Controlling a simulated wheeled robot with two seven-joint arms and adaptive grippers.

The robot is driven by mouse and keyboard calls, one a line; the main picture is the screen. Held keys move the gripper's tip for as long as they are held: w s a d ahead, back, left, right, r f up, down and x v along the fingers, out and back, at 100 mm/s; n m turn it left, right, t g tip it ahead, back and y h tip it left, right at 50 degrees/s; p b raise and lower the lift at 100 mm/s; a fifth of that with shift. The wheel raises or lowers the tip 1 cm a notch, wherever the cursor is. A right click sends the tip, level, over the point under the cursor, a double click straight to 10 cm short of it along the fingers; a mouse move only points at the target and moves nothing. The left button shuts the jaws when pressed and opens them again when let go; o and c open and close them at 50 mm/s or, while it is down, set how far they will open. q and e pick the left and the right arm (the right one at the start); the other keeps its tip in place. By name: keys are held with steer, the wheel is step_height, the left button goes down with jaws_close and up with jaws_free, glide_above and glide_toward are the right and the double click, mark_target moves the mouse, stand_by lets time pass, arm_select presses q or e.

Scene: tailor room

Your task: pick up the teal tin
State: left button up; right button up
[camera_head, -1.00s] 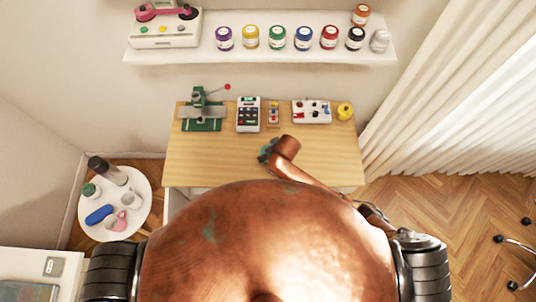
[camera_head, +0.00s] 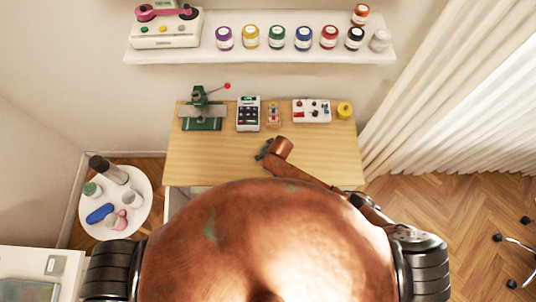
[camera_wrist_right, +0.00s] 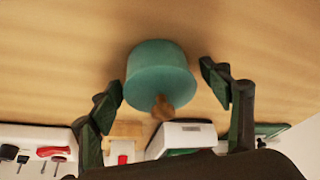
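The teal tin (camera_wrist_right: 160,75) shows in the right wrist view as a short round teal cylinder over the wooden table top. A brown knob-like shape shows at its lower edge. My right gripper (camera_wrist_right: 162,85) is open, with one dark green finger on each side of the tin. My left gripper is not in view.
The wooden table (camera_head: 215,160) is bare at left and front. Along its back stand a green press-like tool (camera_head: 203,110), a keypad device (camera_head: 248,114), a white tool tray (camera_head: 311,111) and a yellow pot (camera_head: 344,111). A round white side table (camera_head: 140,205) stands left.

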steer(key=c, duration=1.3)
steer(key=shift+o, duration=0.2)
steer(key=shift+r, duration=0.1)
